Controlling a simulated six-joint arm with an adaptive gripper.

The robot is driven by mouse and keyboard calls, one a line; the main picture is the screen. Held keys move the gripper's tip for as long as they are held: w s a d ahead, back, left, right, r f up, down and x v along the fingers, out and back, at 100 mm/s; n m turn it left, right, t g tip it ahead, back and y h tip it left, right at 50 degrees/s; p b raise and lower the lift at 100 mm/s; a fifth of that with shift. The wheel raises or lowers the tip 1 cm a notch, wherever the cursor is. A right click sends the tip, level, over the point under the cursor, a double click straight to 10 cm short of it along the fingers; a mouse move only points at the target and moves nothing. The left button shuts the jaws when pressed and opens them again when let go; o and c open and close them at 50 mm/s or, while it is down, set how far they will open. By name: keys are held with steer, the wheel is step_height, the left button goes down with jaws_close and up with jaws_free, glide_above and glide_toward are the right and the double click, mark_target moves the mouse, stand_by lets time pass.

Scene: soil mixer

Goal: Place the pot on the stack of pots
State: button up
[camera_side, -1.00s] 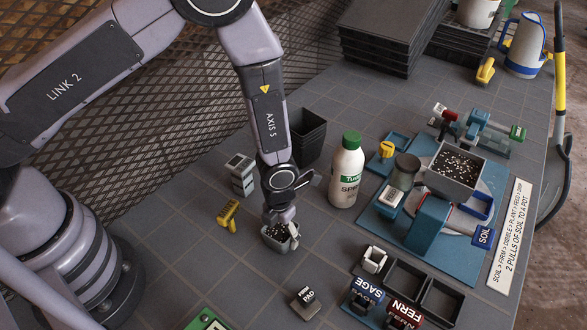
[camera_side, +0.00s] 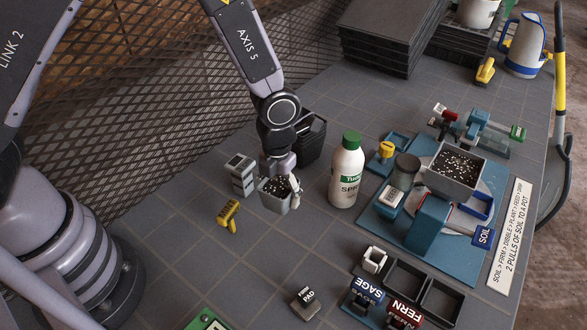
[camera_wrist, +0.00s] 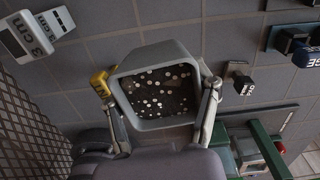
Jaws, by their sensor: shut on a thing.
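A small grey square pot (camera_side: 273,195) filled with dark speckled soil is held in my gripper (camera_side: 280,182). In the wrist view the pot (camera_wrist: 158,84) sits between the two fingers, one on each side of its walls, and my gripper (camera_wrist: 163,100) is shut on it. The pot is roughly upright and looks raised above the table. The stack of dark pots (camera_side: 312,138) stands just behind and to the right of my wrist in the side view. My arm partly hides the stack.
A grey block (camera_side: 240,174) stands close left of the held pot, with a yellow tool (camera_side: 228,214) in front of it. A white bottle (camera_side: 346,170) with a green cap stands to the right. The blue soil station (camera_side: 432,220) is farther right.

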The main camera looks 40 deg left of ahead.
steer(key=w+a+r+n, duration=0.8)
steer(key=w+a+r, duration=0.1)
steer(key=a+r, duration=0.45)
glide_toward(303, 110)
steer(key=s, duration=0.1)
steer(key=s+d+f, duration=0.1)
steer(key=s, duration=0.1)
steer(key=s+d+f, duration=0.1)
steer(key=s, duration=0.1)
steer(key=shift+d+f, duration=0.15)
steer(key=shift+d, duration=0.05)
steer(key=shift+w+f, duration=0.35)
steer(key=shift+f, duration=0.05)
steer(key=shift+w+d+f, duration=0.1)
steer(key=shift+w+f, duration=0.1)
steer(key=shift+f, duration=1.6)
